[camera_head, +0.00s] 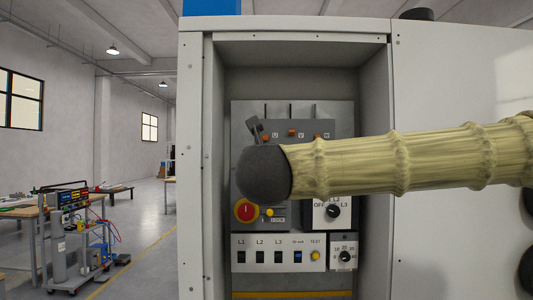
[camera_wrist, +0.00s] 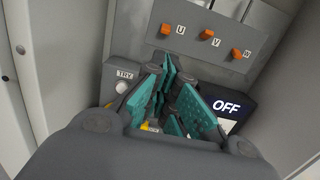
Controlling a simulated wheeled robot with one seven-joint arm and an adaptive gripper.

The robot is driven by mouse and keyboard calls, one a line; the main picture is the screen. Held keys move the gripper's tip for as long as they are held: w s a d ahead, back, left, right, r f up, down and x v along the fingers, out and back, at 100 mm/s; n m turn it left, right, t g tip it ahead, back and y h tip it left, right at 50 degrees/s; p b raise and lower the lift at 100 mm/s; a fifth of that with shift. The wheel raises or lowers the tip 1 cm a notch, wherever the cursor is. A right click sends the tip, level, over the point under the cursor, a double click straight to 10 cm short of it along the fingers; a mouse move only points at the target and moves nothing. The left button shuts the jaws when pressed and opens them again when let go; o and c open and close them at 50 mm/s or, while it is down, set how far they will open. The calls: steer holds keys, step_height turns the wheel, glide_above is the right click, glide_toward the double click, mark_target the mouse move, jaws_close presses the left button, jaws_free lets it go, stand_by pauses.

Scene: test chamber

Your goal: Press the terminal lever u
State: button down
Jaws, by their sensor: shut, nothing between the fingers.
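The terminal lever U (camera_wrist: 165,29) is a small orange block on a grey panel, the leftmost of a row of three in the wrist view. In the head view, the leftmost orange lever (camera_head: 266,137) shows just right of my gripper's fingers. Levers V (camera_wrist: 207,34) and W (camera_wrist: 237,54) sit to its right. My gripper (camera_wrist: 172,78) has teal-padded fingers, shut and empty. In the wrist view its tips lie below lever U, with a visible gap in the picture; depth to the panel is unclear. In the head view my gripper (camera_head: 255,126) is partly hidden behind my dark wrist.
The panel sits inside an open grey cabinet (camera_head: 187,200) with side walls close by. Below are a red knob (camera_head: 245,211), a TRY button (camera_wrist: 122,87), an OFF display (camera_wrist: 227,106), and a row of switches (camera_head: 259,256). Workbenches stand far left.

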mark_target(265, 137)
steer(key=w+r+p, duration=0.1)
steer(key=w+p, duration=0.4)
steer(key=w, duration=0.5)
steer(key=shift+s+r+g+p, duration=0.2)
steer(key=shift+s+r+g, duration=0.1)
steer(key=shift+g, duration=0.5)
steer(key=shift+s+r+g+p, duration=0.2)
steer(key=shift+s+g, duration=0.1)
steer(key=shift+g, duration=0.5)
stand_by(0.4)
steer(key=shift+s+r+b, duration=0.3)
steer(key=shift+r+b, duration=0.1)
steer(key=shift+r, duration=0.2)
